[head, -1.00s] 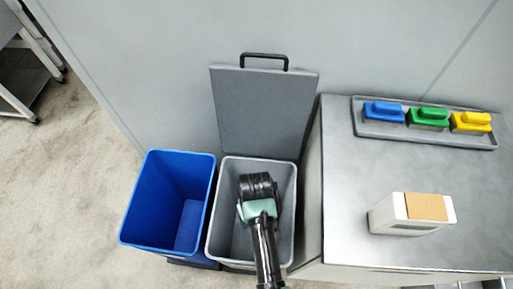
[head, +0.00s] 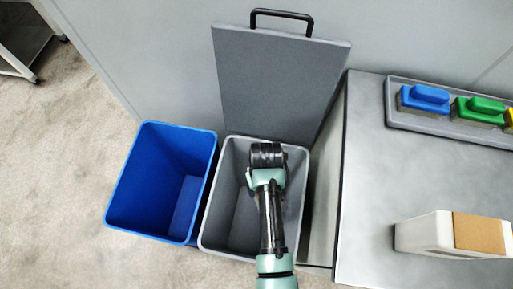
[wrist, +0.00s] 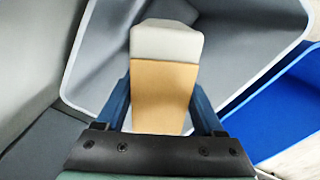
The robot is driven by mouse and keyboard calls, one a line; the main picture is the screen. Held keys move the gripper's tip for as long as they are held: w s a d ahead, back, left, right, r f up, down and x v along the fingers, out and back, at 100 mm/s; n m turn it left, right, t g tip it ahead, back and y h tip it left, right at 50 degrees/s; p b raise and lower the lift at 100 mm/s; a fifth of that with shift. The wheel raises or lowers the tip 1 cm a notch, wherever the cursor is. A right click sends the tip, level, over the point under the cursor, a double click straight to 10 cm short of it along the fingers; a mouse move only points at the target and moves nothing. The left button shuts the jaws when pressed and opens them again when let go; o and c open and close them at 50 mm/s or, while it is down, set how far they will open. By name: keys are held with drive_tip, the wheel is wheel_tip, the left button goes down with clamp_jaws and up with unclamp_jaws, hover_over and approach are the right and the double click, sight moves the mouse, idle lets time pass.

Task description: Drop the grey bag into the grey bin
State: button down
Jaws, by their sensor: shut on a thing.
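The grey bin (head: 214,222) stands open in the head view, right of a blue bin. Its grey lid (head: 280,80) is tipped up at the back. My gripper (head: 267,155) is over the bin's mouth, toward its back. In the wrist view my gripper (wrist: 162,105) is shut on a pale grey bag (wrist: 165,42) with a tan panel, its blue fingers on either side. The grey bin's inside (wrist: 235,45) lies behind the bag. The bag is hidden in the head view by my wrist.
The blue bin (head: 122,195) stands close on the left. A metal counter (head: 375,170) on the right holds another pale bag with a tan panel (head: 430,233) and a grey tray (head: 400,122) of coloured blocks. A wheeled cart (head: 20,45) is at the far left.

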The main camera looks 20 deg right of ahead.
wheel_tip(320, 180, down, 2)
drive_tip(key=shift+b, duration=0.65)
drive_tip(key=shift+r, duration=0.1)
unclamp_jaws()
wheel_tip(320, 180, up, 13)
drive_tip(key=shift+f+p, duration=0.1)
drive_tip(key=shift+p, duration=1.1)
